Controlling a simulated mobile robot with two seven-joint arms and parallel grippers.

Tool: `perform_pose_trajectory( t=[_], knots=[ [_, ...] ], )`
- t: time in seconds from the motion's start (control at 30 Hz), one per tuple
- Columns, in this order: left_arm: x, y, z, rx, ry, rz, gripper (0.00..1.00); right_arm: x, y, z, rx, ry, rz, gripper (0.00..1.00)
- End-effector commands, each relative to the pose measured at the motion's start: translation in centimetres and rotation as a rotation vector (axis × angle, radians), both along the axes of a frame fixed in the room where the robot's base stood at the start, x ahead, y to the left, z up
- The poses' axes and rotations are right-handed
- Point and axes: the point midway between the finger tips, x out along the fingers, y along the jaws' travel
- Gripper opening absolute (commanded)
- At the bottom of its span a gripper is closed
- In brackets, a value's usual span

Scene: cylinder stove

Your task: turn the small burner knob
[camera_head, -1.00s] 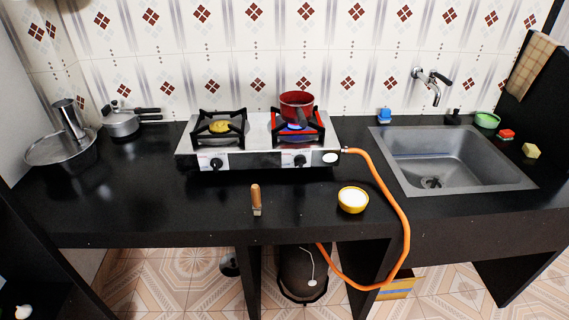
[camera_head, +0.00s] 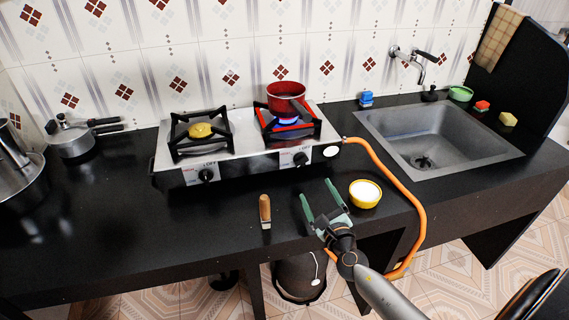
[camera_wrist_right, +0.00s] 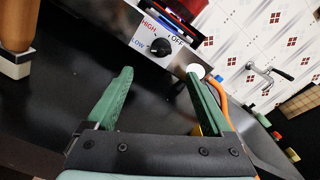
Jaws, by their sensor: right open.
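The stove (camera_head: 240,125) has two black front knobs. The left knob (camera_head: 206,175) is below the burner with a yellow cap (camera_head: 200,130). The right knob (camera_head: 299,160) is below the burner bearing a red pot (camera_head: 287,97), with a blue flame (camera_head: 287,121) under it. I cannot tell which knob is the small burner's. My right gripper (camera_head: 317,190) is open and empty over the counter, in front of the right knob and apart from it. In the right wrist view that knob (camera_wrist_right: 160,47) appears beyond the open fingers (camera_wrist_right: 158,76), beside HIGH, LOW and OFF marks. My left gripper is out of view.
An orange hose (camera_head: 405,185) runs from the stove's right side over the counter edge. The sink (camera_head: 440,135) is farther right.

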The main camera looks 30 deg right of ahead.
Motion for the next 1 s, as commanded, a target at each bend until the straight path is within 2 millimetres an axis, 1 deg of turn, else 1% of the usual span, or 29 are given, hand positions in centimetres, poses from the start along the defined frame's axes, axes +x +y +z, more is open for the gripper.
perform_pose_trajectory(
  t=[0.17,0.5,0.7,0.83,1.0],
  knots=[
    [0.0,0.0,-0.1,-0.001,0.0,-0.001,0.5,1.5,-0.4,0.1,-0.016,-0.001,-0.001,0.85],
    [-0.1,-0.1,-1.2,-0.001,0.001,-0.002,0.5,7.2,-1.8,0.0,-0.012,-0.003,-0.001,0.85],
    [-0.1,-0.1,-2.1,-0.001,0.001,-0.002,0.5,10.1,-2.5,0.0,-0.011,-0.001,0.0,0.85],
    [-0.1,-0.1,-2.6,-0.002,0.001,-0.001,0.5,11.4,-2.7,-0.1,-0.012,-0.001,0.0,0.85],
    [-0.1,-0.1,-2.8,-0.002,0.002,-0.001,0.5,12.1,-2.9,0.0,-0.009,0.0,0.001,0.85]
  ],
)
